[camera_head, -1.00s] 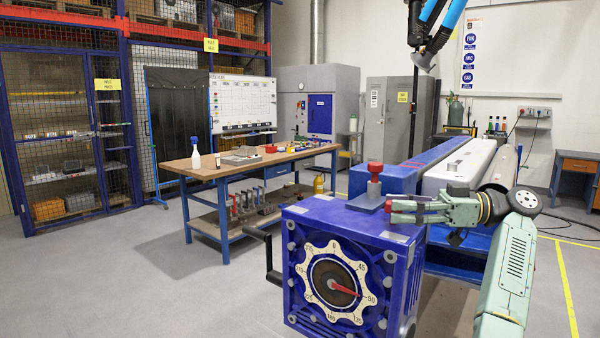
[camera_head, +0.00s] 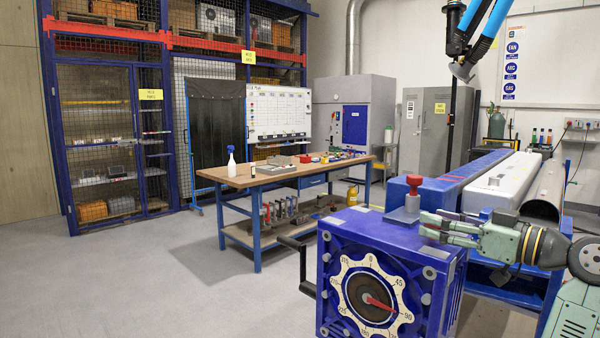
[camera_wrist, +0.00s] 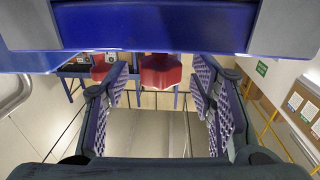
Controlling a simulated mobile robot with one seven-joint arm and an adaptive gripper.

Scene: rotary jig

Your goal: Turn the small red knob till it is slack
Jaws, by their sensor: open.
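The small red knob (camera_head: 414,182) stands upright on a grey post and plate on top of the blue jig housing (camera_head: 450,258). My gripper (camera_head: 428,226) comes in from the right, its fingertips just right of the post and lower than the red cap. In the wrist view my gripper (camera_wrist: 165,90) has its two ridged pads wide apart. Whether a pad touches the post cannot be told.
The housing's front has a cream dial (camera_head: 372,296) with a red pointer near 90. A black crank handle (camera_head: 302,262) sticks out at its left. A blue beam (camera_head: 460,182) and a white one (camera_head: 500,184) run behind. A workbench (camera_head: 290,176) stands farther back; floor at left is clear.

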